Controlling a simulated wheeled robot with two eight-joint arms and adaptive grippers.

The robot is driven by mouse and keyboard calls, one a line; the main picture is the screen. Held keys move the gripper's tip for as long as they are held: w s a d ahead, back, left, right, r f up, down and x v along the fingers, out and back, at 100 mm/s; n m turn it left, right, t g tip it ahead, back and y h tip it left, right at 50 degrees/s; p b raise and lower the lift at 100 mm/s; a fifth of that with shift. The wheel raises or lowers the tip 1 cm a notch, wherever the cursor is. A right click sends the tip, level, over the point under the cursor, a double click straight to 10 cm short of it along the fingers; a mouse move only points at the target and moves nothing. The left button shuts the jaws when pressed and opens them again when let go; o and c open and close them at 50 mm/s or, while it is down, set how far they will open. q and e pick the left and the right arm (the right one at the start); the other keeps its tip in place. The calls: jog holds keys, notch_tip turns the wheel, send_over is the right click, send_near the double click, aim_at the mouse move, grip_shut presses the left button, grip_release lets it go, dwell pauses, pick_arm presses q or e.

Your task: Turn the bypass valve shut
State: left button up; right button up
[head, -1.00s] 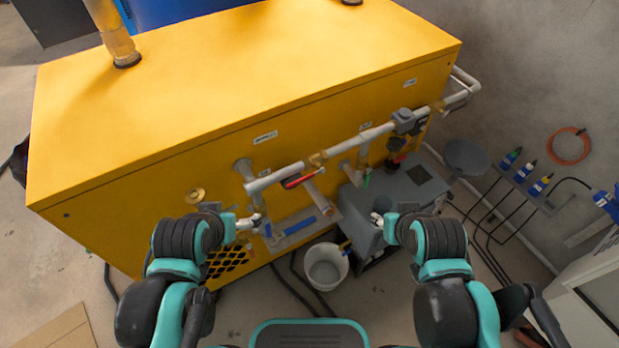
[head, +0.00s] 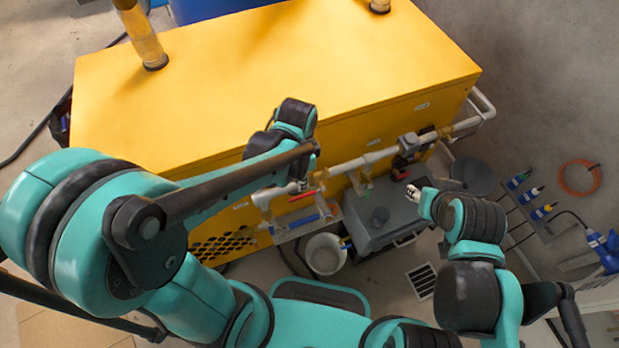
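A white pipe (head: 362,160) runs along the front of the yellow tank (head: 290,65). A valve with a red handle (head: 301,196) hangs on its left part, the handle lying roughly along the pipe. A blue handle (head: 304,220) lies lower down. The labels are too small to read, so I cannot tell which valve is the bypass. My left gripper (head: 303,186) points down beside the red handle, mostly hidden by my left arm; contact and finger opening are unclear. My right gripper (head: 414,193) is above the grey box, apart from the valves; its fingers are too small to judge.
A grey box (head: 390,222) stands below the pipe, with a white bucket (head: 325,254) to its left on the floor. A grey valve body (head: 408,143) sits farther right on the pipe. Blue plugs and cables (head: 540,210) lie at the right. A floor grate (head: 421,280) is in front.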

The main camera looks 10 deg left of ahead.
aim_at(301, 196)
pick_arm(q)
notch_tip(301, 196, down, 8)
jog(key=b, duration=0.3)
jog(key=shift+s+r, duration=0.1)
jog(key=shift+r, duration=0.05)
grip_shut()
